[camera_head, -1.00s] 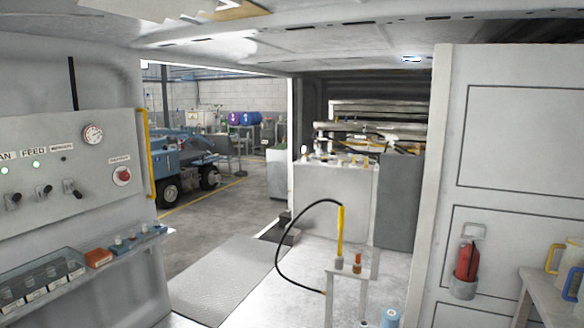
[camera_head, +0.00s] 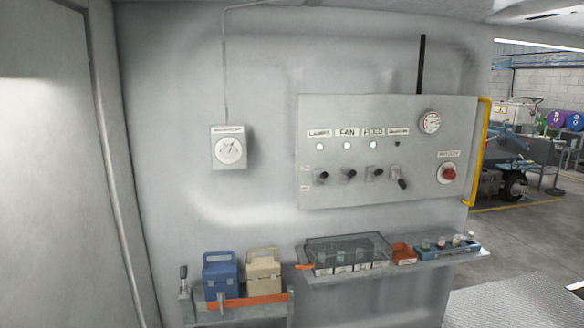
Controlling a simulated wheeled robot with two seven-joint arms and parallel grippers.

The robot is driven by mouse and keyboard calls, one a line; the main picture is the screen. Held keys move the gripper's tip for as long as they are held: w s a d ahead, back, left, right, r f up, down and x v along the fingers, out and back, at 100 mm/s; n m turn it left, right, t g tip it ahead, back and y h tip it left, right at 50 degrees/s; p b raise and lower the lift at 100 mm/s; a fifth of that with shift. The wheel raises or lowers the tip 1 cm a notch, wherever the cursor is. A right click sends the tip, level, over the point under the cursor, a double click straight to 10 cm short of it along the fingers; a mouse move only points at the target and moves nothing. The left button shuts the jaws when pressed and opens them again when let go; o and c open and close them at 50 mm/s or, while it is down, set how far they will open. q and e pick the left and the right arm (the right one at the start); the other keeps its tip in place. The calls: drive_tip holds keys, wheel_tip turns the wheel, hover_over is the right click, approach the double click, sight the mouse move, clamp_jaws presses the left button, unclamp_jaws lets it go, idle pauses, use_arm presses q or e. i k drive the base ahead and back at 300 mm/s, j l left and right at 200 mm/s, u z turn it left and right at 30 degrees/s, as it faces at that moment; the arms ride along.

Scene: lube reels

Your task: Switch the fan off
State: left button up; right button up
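A grey control panel (camera_head: 400,190) is mounted on the wall right of the middle. Its labels read LAMPS, FAN, FEED and a fourth I cannot read clearly. The fan switch (camera_head: 348,174) is a dark knob under the FAN label (camera_head: 348,132), second from the left. The fan light (camera_head: 346,145) glows green, as do the lights over the lamps and feed switches. The fourth light (camera_head: 397,144) is dark, and the fourth switch (camera_head: 402,183) points down to the right, unlike the other three. Neither of my grippers is in view.
A red stop button (camera_head: 448,173), a gauge (camera_head: 430,122) and a yellow rail (camera_head: 480,150) are at the panel's right. Below, a shelf (camera_head: 440,257) holds a clear-lidded box (camera_head: 348,250). Blue (camera_head: 220,275) and cream (camera_head: 263,272) cases stand lower left. A dial box (camera_head: 229,148) hangs left.

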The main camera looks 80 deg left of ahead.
sight(352, 174)
drive_tip(key=j+u, duration=0.3)
drive_tip(key=u, duration=0.15)
drive_tip(key=i+j+u, duration=0.1)
drive_tip(key=j+u, duration=0.3)
drive_tip(key=i+j+u, duration=0.1)
drive_tip(key=u, duration=0.35)
drive_tip(key=i+j+u, duration=0.15)
drive_tip(key=j+u, duration=0.15)
drive_tip(key=u, duration=0.15)
drive_tip(key=i+j+u, duration=0.15)
drive_tip(key=u, duration=0.25)
drive_tip(key=i+l, duration=1.15)
drive_tip(key=i+l+u, duration=0.2)
drive_tip(key=k+u, duration=0.1)
drive_tip(key=u, duration=1.15)
